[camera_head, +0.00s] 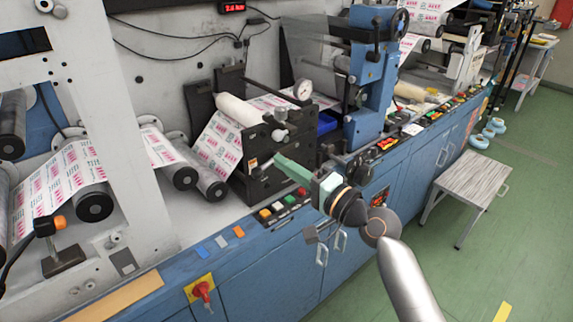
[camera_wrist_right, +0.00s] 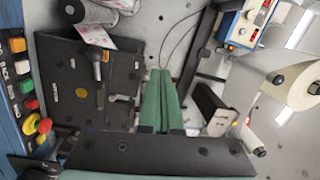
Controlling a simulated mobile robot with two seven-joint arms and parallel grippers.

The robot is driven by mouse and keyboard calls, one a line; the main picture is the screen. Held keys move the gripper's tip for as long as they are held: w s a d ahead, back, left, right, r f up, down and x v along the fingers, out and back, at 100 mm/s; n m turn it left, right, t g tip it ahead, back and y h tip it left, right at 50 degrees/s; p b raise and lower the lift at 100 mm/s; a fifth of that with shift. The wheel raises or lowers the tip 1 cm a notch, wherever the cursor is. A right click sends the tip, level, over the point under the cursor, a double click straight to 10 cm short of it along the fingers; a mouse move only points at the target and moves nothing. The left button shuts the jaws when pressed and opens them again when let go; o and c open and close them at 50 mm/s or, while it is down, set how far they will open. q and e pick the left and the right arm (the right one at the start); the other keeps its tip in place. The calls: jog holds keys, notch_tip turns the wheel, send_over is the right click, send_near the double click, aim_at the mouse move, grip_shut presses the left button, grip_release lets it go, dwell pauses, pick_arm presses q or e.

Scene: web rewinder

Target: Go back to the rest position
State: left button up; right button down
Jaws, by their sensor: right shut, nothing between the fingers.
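My right gripper (camera_head: 278,160) reaches in from the lower right in the head view, its green fingers in front of the black roller unit. In the right wrist view the two green fingers (camera_wrist_right: 160,100) lie side by side, shut, with nothing between them. The black side plate (camera_head: 262,165) of the roller unit is beside the fingertips; it also shows in the wrist view (camera_wrist_right: 88,85). I cannot tell whether the fingers touch it. My left gripper is in neither view.
A row of coloured push buttons (camera_head: 285,203) lies below the gripper; it also shows in the wrist view (camera_wrist_right: 27,85). A blue upright frame (camera_head: 372,90) stands to the right. A grey stool (camera_head: 470,185) stands on the green floor (camera_head: 510,235), which is otherwise mostly clear.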

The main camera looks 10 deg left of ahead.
jog(key=s+d+f+n+h, duration=0.1)
jog(key=s+d+f+h, duration=0.3)
jog(key=f, duration=0.6)
jog(key=s+d+f+n+h, duration=0.1)
jog(key=s+d+f+h, duration=0.1)
jog(key=s+d+f, duration=0.7)
jog(key=s+d+f+n+h, duration=0.1)
jog(key=s+d+f+h, duration=0.25)
jog(key=f, duration=0.85)
jog(key=s+d+f+n+g+h, duration=0.2)
jog(key=s+d+f, duration=0.5)
jog(key=s, duration=0.5)
jog(key=n+h, duration=0.1)
jog(key=n, duration=0.1)
jog(key=shift+n, duration=0.3)
